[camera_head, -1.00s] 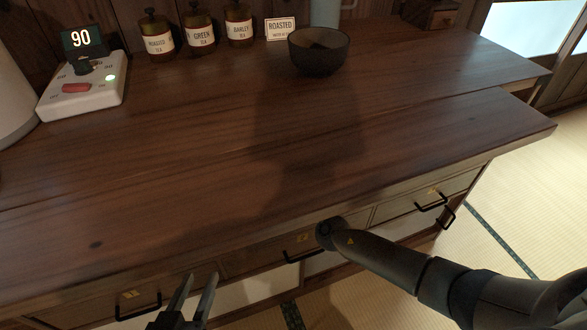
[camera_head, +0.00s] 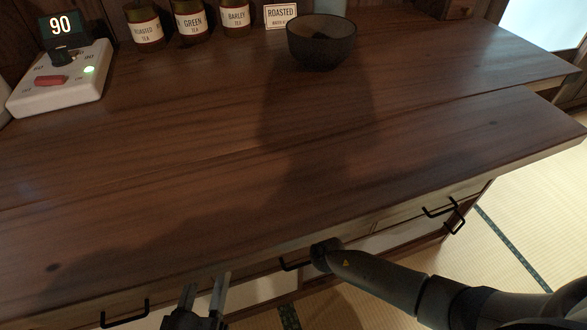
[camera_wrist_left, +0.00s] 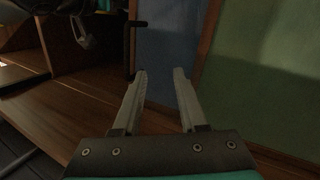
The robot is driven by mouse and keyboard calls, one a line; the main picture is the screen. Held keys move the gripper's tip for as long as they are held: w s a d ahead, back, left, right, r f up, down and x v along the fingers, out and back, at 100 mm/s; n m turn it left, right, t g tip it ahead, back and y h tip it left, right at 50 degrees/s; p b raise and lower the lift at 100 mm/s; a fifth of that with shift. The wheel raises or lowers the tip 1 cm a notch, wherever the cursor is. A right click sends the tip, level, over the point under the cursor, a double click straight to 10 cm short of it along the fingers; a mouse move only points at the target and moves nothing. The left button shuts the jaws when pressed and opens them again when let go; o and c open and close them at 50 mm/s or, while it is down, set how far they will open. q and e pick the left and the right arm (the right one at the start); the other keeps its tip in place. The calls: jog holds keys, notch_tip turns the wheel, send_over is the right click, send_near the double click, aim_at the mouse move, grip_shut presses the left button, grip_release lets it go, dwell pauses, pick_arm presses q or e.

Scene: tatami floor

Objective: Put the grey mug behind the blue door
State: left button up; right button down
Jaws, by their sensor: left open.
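The blue door (camera_wrist_left: 165,55) shows as a blue panel in the left wrist view, with a black bar handle (camera_wrist_left: 130,45) at its left side. My left gripper (camera_wrist_left: 160,76) is open in front of the blue panel, with nothing between its fingers. In the head view my left gripper (camera_head: 206,284) is low at the counter's front edge. My right arm (camera_head: 385,280) comes in from the right and bends down at that edge; its fingers are hidden there. A dark shape with grey and teal parts at the wrist view's top left may be my right gripper. I cannot make out the grey mug.
The wooden counter (camera_head: 200,170) is mostly clear. A dark bowl (camera_head: 321,52) stands at the back, beside labelled tea jars (camera_head: 191,22) and a white control box (camera_head: 62,85) reading 90. A green panel (camera_wrist_left: 262,80) is right of the blue one. A wooden compartment is open at left.

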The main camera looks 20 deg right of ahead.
jog(key=shift+s+a+r, duration=0.1)
jog(key=c, duration=1)
grip_release()
jog(key=shift+f, duration=0.2)
jog(key=shift+r, duration=0.1)
